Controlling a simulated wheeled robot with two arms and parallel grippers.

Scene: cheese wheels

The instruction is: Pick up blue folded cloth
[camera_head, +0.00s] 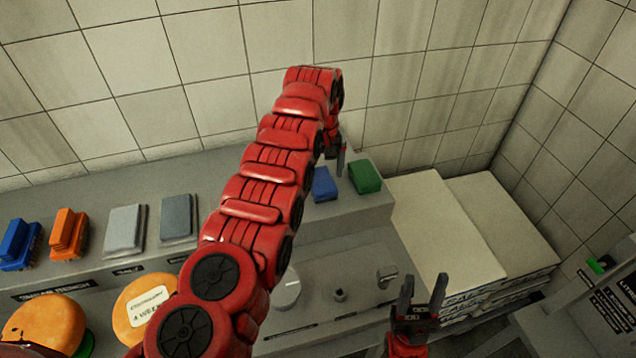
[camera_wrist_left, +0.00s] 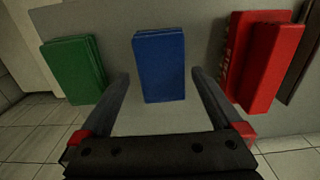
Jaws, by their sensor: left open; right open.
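The blue folded cloth (camera_head: 322,185) lies on the grey ledge, just right of my left arm in the head view. It also shows whole in the left wrist view (camera_wrist_left: 160,65), centred ahead of the fingers. My left gripper (camera_head: 340,155) is above and behind it, partly hidden by my own wrist. In the left wrist view its fingers (camera_wrist_left: 160,85) are apart with nothing held; whether they touch the cloth is not clear, but a gap seems to remain. My right gripper (camera_head: 424,295) is open and empty at the lower right, away from the cloth.
A green folded cloth (camera_head: 365,176) lies close beside the blue one. A red object (camera_wrist_left: 265,62) is on its other side. Grey blocks (camera_head: 125,230), orange (camera_head: 68,234) and blue brushes (camera_head: 19,244) line the ledge. Tiled wall stands behind; pale slabs (camera_head: 445,225) are at right.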

